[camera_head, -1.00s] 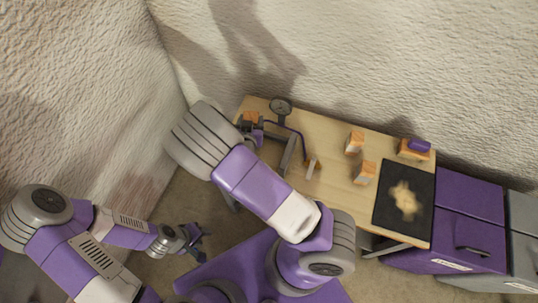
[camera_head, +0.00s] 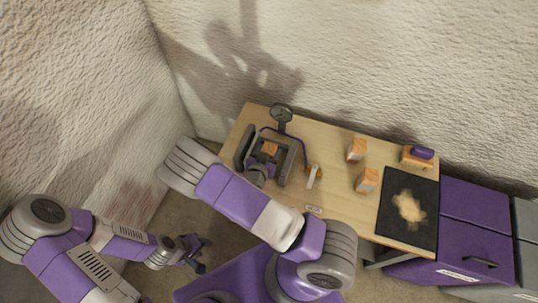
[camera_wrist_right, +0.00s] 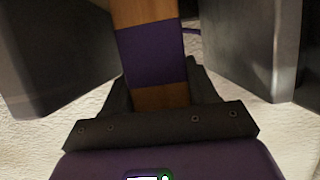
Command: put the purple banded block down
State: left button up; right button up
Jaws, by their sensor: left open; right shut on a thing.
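The purple banded block, wooden with a purple band (camera_wrist_right: 152,55), is between the fingers of my right gripper in the right wrist view. In the head view my right gripper (camera_head: 268,151) is over the left part of the table (camera_head: 335,206), shut on the block, whose orange wooden end (camera_head: 270,148) shows between the fingers. I cannot tell whether the block touches the table. My left gripper (camera_head: 197,252) is open and empty, low at the left, away from the table.
Two wooden blocks (camera_head: 357,149) (camera_head: 367,180) stand mid-table. A black mat (camera_head: 409,231) with a tan patch is at the right. A round dark thing (camera_head: 281,113) stands behind my right gripper. A small pale-and-orange piece (camera_head: 313,175) is nearby.

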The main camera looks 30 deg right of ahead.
jog(key=shift+f, duration=0.55)
jog(key=shift+f, duration=0.2)
jog(key=o, duration=1.2)
jog(key=shift+c, duration=0.2)
jog(key=shift+r, duration=0.1)
jog(key=shift+a+r, duration=0.1)
jog(key=shift+r, duration=0.1)
jog(key=p+v, duration=0.2)
jog(key=v, duration=1)
jog(key=shift+p, duration=0.3)
